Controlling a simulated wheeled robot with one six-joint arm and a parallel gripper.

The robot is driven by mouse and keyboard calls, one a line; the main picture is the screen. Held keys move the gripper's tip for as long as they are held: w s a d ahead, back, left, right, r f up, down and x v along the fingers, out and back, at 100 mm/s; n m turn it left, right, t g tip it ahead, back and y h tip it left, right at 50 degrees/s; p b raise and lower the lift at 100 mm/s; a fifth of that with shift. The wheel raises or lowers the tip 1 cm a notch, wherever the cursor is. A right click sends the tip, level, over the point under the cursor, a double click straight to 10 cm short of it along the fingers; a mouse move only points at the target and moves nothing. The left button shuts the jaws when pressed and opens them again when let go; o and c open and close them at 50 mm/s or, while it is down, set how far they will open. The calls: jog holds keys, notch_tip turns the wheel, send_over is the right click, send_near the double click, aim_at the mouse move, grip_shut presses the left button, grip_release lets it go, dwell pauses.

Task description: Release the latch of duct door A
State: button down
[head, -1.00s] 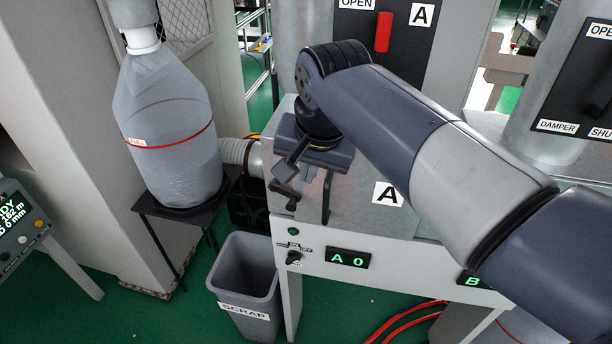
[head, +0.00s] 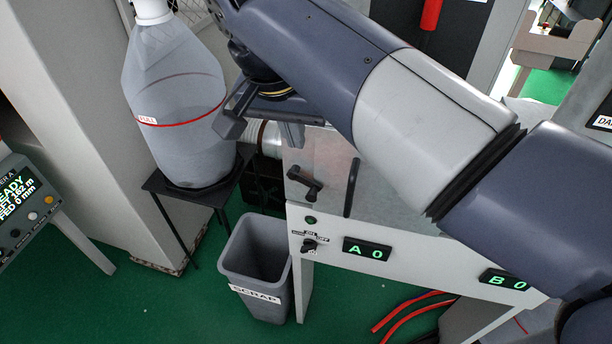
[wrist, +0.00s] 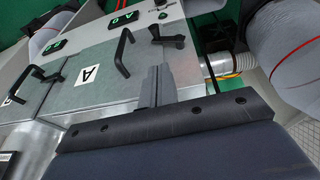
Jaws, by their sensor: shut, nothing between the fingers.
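Duct door A is the grey metal panel in the wrist view (wrist: 100,92), with a white A label. A black bar handle (wrist: 123,55) stands on it. The dark latch lever (wrist: 167,39) is at the panel's edge, to the right of the handle; it also shows in the head view (head: 304,184), left of the handle (head: 351,188). My gripper (wrist: 155,70) is shut and empty, its fingers together. In the wrist view its tips appear just below the latch and right of the handle, with no contact visible. In the head view my arm covers much of the door.
Under the door are a small knob (head: 309,245) and the A 0 display (head: 367,250). A grey SCRAP bin (head: 258,262) stands on the floor below left. A full collection bag (head: 178,100) sits on a black stand (head: 180,190) at left, close to my gripper.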

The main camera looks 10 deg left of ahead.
jog(key=shift+f, duration=0.1)
send_near(311, 195)
jog(key=x, duration=0.2)
jog(key=w+x, duration=0.1)
jog(key=x, duration=0.2)
jog(key=shift+a, duration=0.1)
jog(key=shift+f, duration=0.7)
jog(key=shift+f, duration=0.1)
jog(key=shift+d+f+y+b, duration=0.4)
jog(key=shift+y+b, duration=0.3)
jog(key=shift+b, duration=0.4)
jog(key=shift+f, duration=0.45)
